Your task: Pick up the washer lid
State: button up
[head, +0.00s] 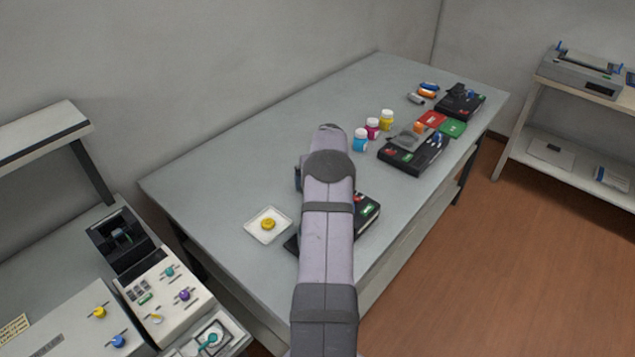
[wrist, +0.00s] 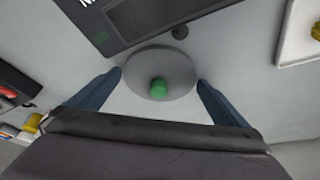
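The washer lid, a flat grey disc (wrist: 174,64) with a green knob (wrist: 158,88), lies on the grey table in the wrist view. My gripper (wrist: 159,77) is open, with one blue finger on each side of the disc. In the head view my arm hides the disc and most of the gripper.
A dark flat unit (wrist: 160,18) lies right beside the disc. A white tray (head: 251,226) with a yellow piece (head: 267,224) stands to the left of my arm. Bottles (head: 372,127) and another black unit (head: 398,158) stand farther back. The left part of the table (head: 215,180) is clear.

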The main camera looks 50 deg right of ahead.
jog(key=c, duration=0.6)
